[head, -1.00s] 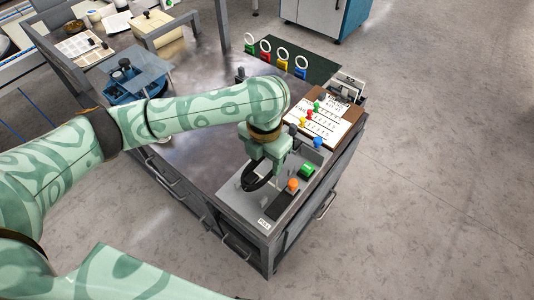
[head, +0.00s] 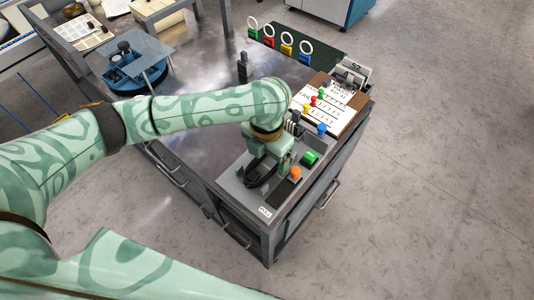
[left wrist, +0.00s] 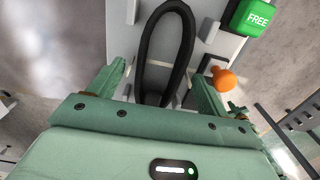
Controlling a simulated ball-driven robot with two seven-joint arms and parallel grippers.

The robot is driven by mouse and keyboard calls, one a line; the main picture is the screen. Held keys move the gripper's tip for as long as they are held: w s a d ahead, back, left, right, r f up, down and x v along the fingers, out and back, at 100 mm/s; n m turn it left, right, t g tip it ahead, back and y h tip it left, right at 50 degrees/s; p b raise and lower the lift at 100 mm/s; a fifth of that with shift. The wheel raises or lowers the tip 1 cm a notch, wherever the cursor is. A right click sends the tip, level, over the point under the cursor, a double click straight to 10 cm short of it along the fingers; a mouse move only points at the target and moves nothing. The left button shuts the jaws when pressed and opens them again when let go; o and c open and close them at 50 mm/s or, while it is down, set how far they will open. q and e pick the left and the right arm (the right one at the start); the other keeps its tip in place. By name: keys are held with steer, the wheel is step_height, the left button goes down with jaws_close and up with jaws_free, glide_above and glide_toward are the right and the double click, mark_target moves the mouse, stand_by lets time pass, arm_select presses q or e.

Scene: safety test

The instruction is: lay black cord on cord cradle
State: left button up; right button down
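The black cord (head: 262,177) is a dark loop at the grey panel (head: 234,187) on the table's near corner. In the left wrist view the black cord (left wrist: 144,50) forms a tall loop, its lower part between the fingers. My left gripper (head: 264,165) is right over it in the head view. In the left wrist view the fingers of my left gripper (left wrist: 158,88) stand wide apart on both sides of the cord, with no clear grip on it. I cannot tell which grey fitting is the cord cradle. My right gripper is out of view.
Beside the cord are an orange knob (head: 296,172) and a green "FREE" block (head: 310,157). A board with coloured pegs (head: 335,97) and a dark mat with rings (head: 290,48) lie farther back. A black post (head: 243,66) stands on the table. A blue fixture (head: 135,72) is at left.

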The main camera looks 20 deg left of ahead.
arm_select(q)
step_height(320, 180, up, 16)
steer(key=p, duration=0.8)
steer(key=shift+r, duration=0.15)
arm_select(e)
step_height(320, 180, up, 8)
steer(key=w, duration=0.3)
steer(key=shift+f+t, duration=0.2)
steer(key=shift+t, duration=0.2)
arm_select(q)
steer(key=shift+s, duration=0.1)
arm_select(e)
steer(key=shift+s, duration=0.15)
